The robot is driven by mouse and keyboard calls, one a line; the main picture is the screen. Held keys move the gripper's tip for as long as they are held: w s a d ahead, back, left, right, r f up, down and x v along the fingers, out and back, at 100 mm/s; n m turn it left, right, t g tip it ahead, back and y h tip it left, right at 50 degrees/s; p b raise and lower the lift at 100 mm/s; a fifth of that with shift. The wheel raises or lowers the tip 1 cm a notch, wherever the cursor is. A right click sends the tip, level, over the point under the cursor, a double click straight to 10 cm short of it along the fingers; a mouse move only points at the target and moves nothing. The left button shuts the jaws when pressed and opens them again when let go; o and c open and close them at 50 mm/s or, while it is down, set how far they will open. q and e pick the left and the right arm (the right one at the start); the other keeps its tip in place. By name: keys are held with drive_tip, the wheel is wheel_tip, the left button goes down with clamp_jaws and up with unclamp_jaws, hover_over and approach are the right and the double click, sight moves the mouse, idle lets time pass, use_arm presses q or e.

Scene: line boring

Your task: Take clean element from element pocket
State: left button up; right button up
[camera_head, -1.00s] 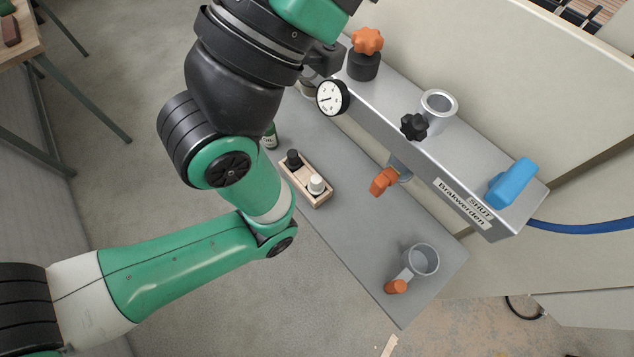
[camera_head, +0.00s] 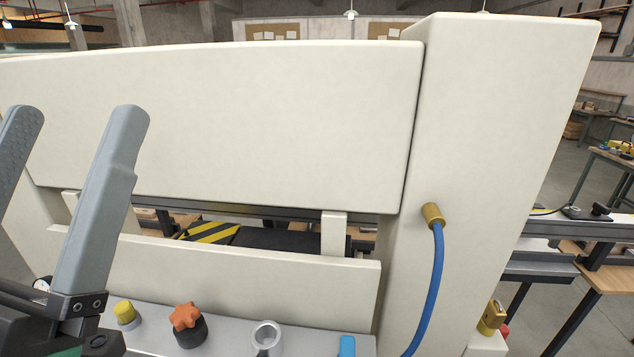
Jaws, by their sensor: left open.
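My left gripper (camera_head: 78,118) is at the left edge of the head view, its two grey fingers pointing up and spread apart with nothing between them. It stands in front of the cream machine panel, above the left end of the grey manifold. The clean element and the element pocket are not in view now. A wooden block with one dark and one white-topped piece shows only in the earlier view, on the grey plate below the manifold. My right gripper is not in view.
The grey manifold (camera_head: 240,340) carries an orange star knob (camera_head: 186,317), a yellow cap (camera_head: 126,313), an open metal cup (camera_head: 267,337) and a blue lever (camera_head: 347,346). A blue hose (camera_head: 436,285) runs down the cream machine (camera_head: 480,140). Workbenches stand behind at the right.

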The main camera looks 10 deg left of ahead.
use_arm(q)
wheel_tip(320, 180, up, 8)
drive_tip(key=p, duration=0.4)
drive_tip(key=shift+p, duration=0.3)
drive_tip(key=shift+f, duration=0.2)
drive_tip(key=shift+c, duration=0.7)
drive_tip(key=shift+f+b, duration=0.1)
drive_tip(key=shift+b, duration=0.2)
drive_tip(key=c, duration=0.4)
drive_tip(key=shift+o, duration=0.2)
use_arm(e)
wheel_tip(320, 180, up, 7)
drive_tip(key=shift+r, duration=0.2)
